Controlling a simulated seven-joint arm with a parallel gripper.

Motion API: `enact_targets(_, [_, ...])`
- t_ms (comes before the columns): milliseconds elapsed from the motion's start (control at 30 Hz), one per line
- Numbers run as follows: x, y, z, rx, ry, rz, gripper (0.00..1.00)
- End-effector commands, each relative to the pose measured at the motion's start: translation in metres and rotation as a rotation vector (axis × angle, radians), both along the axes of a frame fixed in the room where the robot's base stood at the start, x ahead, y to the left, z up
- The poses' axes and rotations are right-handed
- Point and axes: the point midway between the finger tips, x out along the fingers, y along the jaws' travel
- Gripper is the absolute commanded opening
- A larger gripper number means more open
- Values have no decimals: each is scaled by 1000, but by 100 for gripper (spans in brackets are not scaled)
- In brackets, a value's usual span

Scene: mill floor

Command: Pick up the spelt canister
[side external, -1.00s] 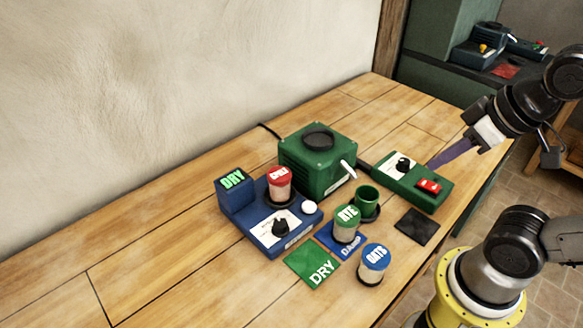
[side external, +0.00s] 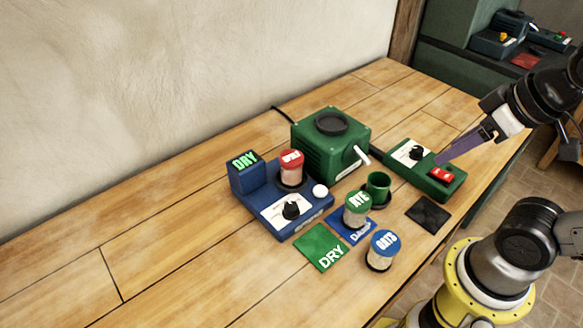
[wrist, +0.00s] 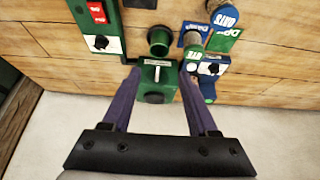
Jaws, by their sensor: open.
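The spelt canister (side external: 291,172) has a red lid and a pale body. It stands upright on the blue device with the lit DRY display, in the side view. I cannot make it out in the wrist view. My gripper (side external: 440,160) has purple fingers and is open and empty, well to the right of the canister in the side view, over or near the green switch box. In the wrist view my gripper (wrist: 159,70) has its fingers apart, with the green mill showing between them.
The green mill (side external: 330,150) stands just behind and right of the spelt canister. The rye canister (side external: 357,212), oats canister (side external: 380,255) and green cup (side external: 377,188) stand in front. The green switch box (side external: 425,172) is at right. Bare table lies to the left.

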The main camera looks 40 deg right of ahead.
Motion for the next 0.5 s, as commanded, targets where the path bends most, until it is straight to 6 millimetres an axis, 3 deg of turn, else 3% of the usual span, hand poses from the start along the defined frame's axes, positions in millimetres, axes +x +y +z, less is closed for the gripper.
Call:
enact_targets(33, [0, 0, 0, 0, 0, 0, 70])
enact_targets(200, [0, 0, 0, 0, 0, 0, 100])
enact_targets(500, [0, 0, 0, -13, 2, 25, 100])
